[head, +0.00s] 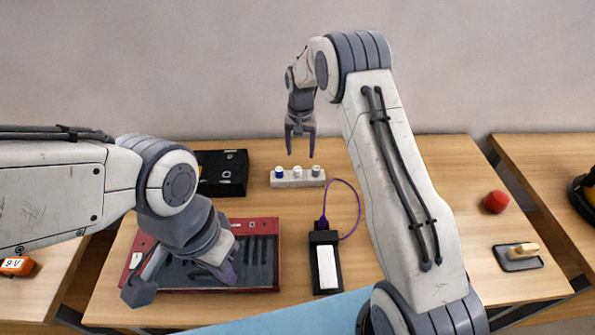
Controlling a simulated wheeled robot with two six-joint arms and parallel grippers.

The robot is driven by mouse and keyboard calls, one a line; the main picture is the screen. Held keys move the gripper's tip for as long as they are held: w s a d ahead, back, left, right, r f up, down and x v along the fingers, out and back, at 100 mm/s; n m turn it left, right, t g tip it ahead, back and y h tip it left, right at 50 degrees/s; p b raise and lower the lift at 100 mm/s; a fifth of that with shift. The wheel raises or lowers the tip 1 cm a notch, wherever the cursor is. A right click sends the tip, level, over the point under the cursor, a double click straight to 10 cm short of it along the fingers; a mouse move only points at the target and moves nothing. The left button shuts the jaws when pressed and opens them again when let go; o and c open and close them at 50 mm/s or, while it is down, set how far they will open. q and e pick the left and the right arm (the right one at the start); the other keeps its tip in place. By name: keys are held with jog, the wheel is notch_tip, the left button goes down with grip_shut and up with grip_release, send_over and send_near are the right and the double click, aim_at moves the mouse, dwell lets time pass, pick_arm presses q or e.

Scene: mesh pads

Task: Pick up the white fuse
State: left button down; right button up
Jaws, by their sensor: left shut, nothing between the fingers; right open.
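The white fuse (298,171) stands upright in a pale holder block (285,183) at the back middle of the table, between a blue fuse (279,172) and a grey fuse (316,171). My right gripper (300,153) is open and points down, with its fingertips just above the holder in the picture; the exact gap cannot be told. Nothing is between its fingers. My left gripper (228,277) is shut and empty, low over the red tray at the left. My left wrist hides part of that tray.
The red tray (265,226) has dark slots. A black box (233,187) stands behind it. A black device (325,238) with a purple cable sits at front middle. A red knob (496,201) and a small dish (521,265) are at right. A 9V battery (17,266) is far left.

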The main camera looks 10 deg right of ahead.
aim_at(298, 168)
notch_tip(298, 168, down, 3)
jog(key=shift+p, duration=0.3)
jog(key=f, duration=0.1)
jog(key=f+p, duration=0.1)
jog(key=f, duration=0.1)
jog(key=f+p, duration=0.1)
jog(key=shift+w+a+f, duration=0.3)
jog(key=shift+w+a, duration=0.05)
jog(key=shift+f, duration=0.35)
grip_shut()
